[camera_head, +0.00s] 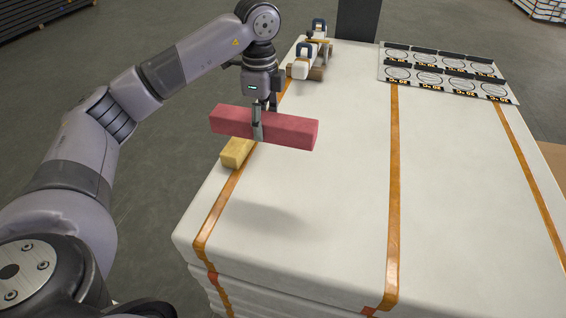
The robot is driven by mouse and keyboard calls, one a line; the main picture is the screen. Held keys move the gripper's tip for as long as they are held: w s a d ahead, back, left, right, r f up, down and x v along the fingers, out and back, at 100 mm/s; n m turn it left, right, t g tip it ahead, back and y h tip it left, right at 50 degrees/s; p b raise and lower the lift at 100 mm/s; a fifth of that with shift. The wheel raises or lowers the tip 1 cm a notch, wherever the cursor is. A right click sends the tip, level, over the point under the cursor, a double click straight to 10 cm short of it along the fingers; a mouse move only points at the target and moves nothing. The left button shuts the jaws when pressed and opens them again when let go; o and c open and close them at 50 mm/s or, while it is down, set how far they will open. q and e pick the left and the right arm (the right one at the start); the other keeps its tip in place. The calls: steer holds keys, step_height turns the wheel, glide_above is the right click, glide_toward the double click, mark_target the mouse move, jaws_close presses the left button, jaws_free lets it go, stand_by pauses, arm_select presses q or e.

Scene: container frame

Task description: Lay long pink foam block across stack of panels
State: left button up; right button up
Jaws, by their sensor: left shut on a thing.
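A long pink-red foam block (288,131) is held above the left edge of the panel stack in the head view. My left gripper (258,130) is shut around the block near its middle, with one finger showing on the near face. The block appears level and apart from the panels, with a shadow on the top below it. The stack of panels (325,220) is white, layered and bound with orange straps. My right gripper is not in view.
White-and-brown tools with blue parts (308,62) sit at the far left corner. A printed sheet with circles (445,72) lies at the back right. The middle and front top are clear.

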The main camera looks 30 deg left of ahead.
arm_select(q)
steer(key=p, duration=0.2)
glide_toward(267, 186)
step_height(267, 186, down, 5)
steer(key=shift+f, duration=0.55)
steer(key=shift+f+b, duration=0.1)
steer(key=shift+b, duration=0.25)
steer(key=o, duration=0.9)
steer(key=shift+o, duration=0.2)
steer(key=shift+w+r, duration=0.1)
steer(key=shift+r, duration=0.25)
step_height(267, 186, up, 12)
steer(key=shift+f+b, duration=0.2)
steer(key=shift+b, duration=0.2)
